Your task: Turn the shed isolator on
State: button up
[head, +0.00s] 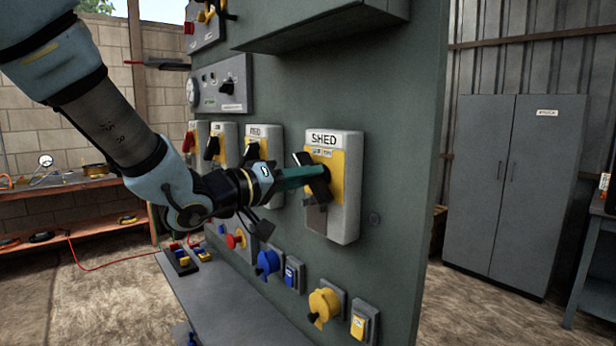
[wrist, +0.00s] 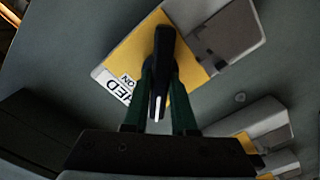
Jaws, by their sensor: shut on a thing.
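The shed isolator (head: 345,205) is a pale box with a yellow plate, labelled SHED, on the grey panel. Its black handle (head: 318,188) sits tilted, upper left to lower right, neither upright nor level on the box. My gripper (head: 305,174) reaches it from the left, its green fingers on the handle. In the wrist view, the fingers (wrist: 160,100) close on both sides of the handle (wrist: 163,60), whose white-marked end points down the picture. The ON mark (wrist: 127,80) shows beside it on the isolator (wrist: 205,60). The fingers partly hide the plate in both views.
Similar isolators (head: 263,135) stand in a row to the left, close to my wrist. Below are a red button (head: 233,241), a blue socket (head: 268,263) and a yellow socket (head: 323,305). A grey cabinet (head: 510,190) stands at the right, beyond open floor.

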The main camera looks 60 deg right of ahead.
grip_shut()
jog(key=shift+f+m+b, duration=0.1)
jog(key=shift+m+b, duration=0.2)
jog(key=shift+b, duration=0.15)
jog(key=m+b, duration=0.3)
jog(key=shift+f+m, duration=0.1)
jog(key=shift+m, duration=0.3)
jog(key=m+b, duration=0.4)
jog(key=shift+s+m+b, duration=0.1)
jog(key=shift+m+b, duration=0.2)
jog(key=m+b, duration=0.4)
jog(key=m, duration=0.1)
jog(key=shift+s+a+b, duration=0.1)
jog(key=shift+b, duration=0.25)
jog(key=shift+m+b, duration=1.45)
jog(key=shift+m, duration=0.45)
jog(key=shift+r, duration=0.2)
